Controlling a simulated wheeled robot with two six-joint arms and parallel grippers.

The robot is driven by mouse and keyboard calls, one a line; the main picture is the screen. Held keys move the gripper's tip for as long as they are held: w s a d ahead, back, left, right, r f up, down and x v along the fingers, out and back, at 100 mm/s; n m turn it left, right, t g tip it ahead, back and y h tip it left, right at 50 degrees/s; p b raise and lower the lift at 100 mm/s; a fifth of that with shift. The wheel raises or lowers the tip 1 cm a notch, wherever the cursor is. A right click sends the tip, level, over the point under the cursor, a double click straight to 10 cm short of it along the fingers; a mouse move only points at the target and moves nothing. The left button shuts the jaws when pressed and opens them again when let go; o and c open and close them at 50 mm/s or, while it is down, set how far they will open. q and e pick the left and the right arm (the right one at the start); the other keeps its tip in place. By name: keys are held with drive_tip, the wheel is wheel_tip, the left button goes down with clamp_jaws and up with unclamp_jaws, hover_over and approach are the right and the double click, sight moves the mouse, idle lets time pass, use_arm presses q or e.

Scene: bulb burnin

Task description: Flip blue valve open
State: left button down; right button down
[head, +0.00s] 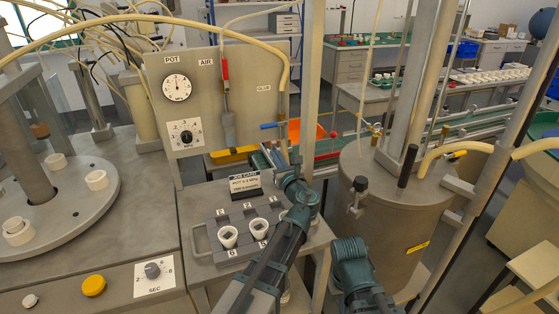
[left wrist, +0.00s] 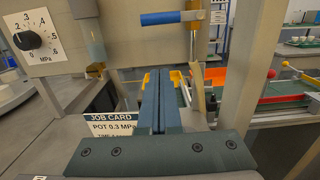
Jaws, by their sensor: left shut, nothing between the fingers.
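The blue valve handle (head: 270,126) sticks out to the left, roughly level, on the vertical pipe at the right edge of the grey panel, below the GLUE label. It also shows at the top of the left wrist view (left wrist: 162,18). My left gripper (head: 268,157) is a little below the blue handle in the head view and appears apart from it. In the left wrist view its two fingers (left wrist: 160,98) are together with nothing between them. My right gripper is not in view; only a teal joint of my arm shows at the bottom.
The panel carries a POT gauge (head: 177,87), a pressure knob (head: 186,134) and a red-handled AIR valve (head: 225,70). Below are a job card (head: 245,184) and a rack (head: 212,230) with white cups. A steel pot (head: 380,210) and upright posts stand right.

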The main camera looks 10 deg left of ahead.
sight(269, 126)
use_arm(q)
drive_tip(key=w+a+r+p, duration=0.3)
drive_tip(key=w+r+p, duration=0.1)
drive_tip(key=shift+w+r, duration=0.15)
drive_tip(key=shift+w, duration=0.05)
idle(0.3)
